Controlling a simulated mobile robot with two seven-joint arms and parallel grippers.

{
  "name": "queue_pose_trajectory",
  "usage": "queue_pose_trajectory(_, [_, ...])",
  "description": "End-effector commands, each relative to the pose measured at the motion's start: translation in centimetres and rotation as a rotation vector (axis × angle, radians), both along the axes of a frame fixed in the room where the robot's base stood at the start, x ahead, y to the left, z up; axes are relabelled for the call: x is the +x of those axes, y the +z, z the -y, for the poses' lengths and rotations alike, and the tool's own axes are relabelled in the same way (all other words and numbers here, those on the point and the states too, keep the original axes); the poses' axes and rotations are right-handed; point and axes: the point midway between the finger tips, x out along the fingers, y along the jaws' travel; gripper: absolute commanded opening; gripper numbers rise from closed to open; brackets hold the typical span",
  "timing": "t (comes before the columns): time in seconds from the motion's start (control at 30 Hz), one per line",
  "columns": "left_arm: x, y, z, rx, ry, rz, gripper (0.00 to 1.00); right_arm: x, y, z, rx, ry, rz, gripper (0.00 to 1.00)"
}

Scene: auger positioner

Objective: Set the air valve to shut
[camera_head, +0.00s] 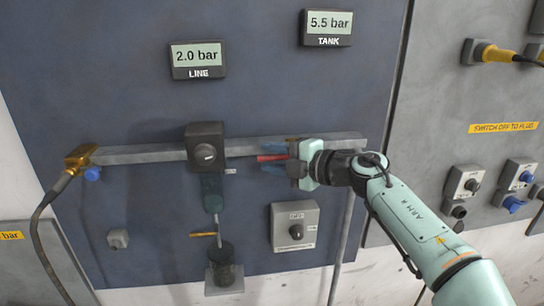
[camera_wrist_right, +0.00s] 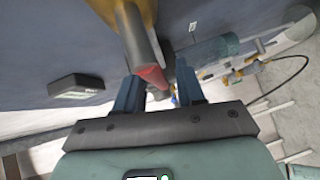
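The air valve's red lever (camera_head: 272,158) shows in the head view beside the grey pipe, pointing roughly along it. My right gripper (camera_head: 271,156) comes in from the right, with one blue finger above the lever and one below. It hides most of the valve body. In the right wrist view, the red lever end (camera_wrist_right: 152,77) lies between the spread fingers of my right gripper (camera_wrist_right: 158,90), with gaps beside it. A brass-coloured body (camera_wrist_right: 133,14) is close above. The gripper looks open. My left gripper is not in view.
The LINE display (camera_head: 198,60) reads 2.0 bar and the TANK display (camera_head: 328,27) reads 5.5 bar. A dark regulator block with a knob (camera_head: 206,146) sits left of the gripper. A grey switch box (camera_head: 295,226) is below. A brass coupling (camera_head: 80,157) with a hose is far left.

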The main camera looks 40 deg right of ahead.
Motion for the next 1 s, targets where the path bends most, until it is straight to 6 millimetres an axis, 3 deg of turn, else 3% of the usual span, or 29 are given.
queue_pose_trajectory(0.33, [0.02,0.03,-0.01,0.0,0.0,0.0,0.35,0.43,-0.08,-0.15,0.0,0.0,0.0,0.38])
queue_pose_trajectory(0.43, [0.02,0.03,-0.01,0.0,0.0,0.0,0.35,0.41,-0.08,-0.15,0.0,0.0,0.0,0.06])
queue_pose_trajectory(0.47, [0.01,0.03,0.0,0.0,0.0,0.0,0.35,0.41,-0.08,-0.14,0.0,0.0,0.0,0.0])
queue_pose_trajectory(1.0, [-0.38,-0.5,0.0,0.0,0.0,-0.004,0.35,0.36,0.49,-0.1,0.095,0.0,0.05,0.0])
